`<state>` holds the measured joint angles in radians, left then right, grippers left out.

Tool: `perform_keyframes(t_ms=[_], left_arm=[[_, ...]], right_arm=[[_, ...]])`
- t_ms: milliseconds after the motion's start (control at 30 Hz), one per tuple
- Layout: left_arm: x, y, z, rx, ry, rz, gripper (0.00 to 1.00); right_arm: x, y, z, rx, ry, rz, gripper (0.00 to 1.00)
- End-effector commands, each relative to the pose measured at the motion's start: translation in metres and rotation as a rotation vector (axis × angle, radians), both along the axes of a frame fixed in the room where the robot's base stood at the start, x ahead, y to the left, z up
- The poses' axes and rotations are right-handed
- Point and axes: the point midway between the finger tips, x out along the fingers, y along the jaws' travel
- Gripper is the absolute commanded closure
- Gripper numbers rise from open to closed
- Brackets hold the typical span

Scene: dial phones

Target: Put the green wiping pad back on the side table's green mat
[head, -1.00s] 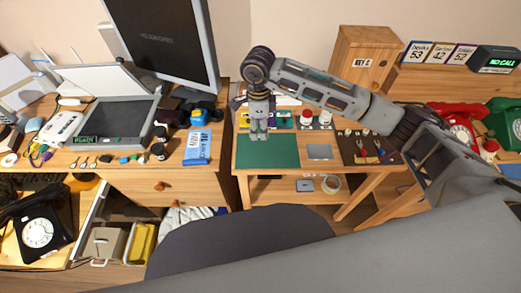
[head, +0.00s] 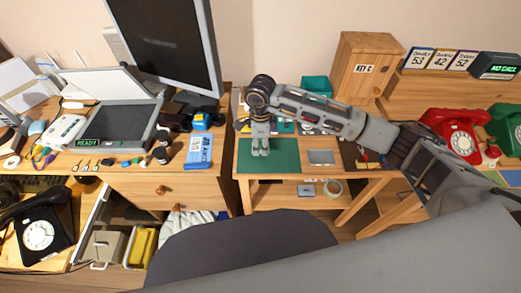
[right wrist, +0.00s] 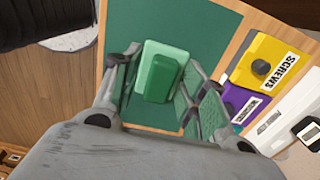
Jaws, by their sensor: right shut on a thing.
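The green mat (head: 285,162) lies on the side table (head: 378,173), at the left of its top. My right gripper (head: 260,152) points down over the back of this mat. In the right wrist view, my right gripper (right wrist: 162,88) is shut on the light green wiping pad (right wrist: 158,73), which sits between its fingers. The darker green mat (right wrist: 198,30) lies below and around the pad in that view. I cannot tell whether the pad touches the mat. In the head view the pad is hardly discernible at the fingertips. My left gripper is not in view.
A grey square (head: 321,157) lies right of the mat. In the right wrist view, a yellow SCREWS box (right wrist: 265,62) and a purple box (right wrist: 240,103) stand beside the mat. The desk with a blue box (head: 198,152) is to the left. My right forearm covers the table's back.

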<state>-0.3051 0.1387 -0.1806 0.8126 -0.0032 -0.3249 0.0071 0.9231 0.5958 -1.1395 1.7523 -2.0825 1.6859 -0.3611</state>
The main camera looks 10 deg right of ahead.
Motion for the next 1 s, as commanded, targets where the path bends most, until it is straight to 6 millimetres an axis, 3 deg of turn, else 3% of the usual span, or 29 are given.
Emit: perform_keyframes(t_ms=[267, 633, 1000], left_arm=[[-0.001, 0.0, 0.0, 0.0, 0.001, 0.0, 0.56], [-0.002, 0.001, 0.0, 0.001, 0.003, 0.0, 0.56], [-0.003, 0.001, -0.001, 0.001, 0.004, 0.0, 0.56]], right_arm=[[0.0, 0.0, -0.003, -0.001, 0.001, 0.0, 0.8], [0.0, 0.0, -0.036, -0.001, 0.001, 0.001, 0.8], [0.0, 0.0, -0.038, 0.0, 0.0, 0.0, 0.8]])
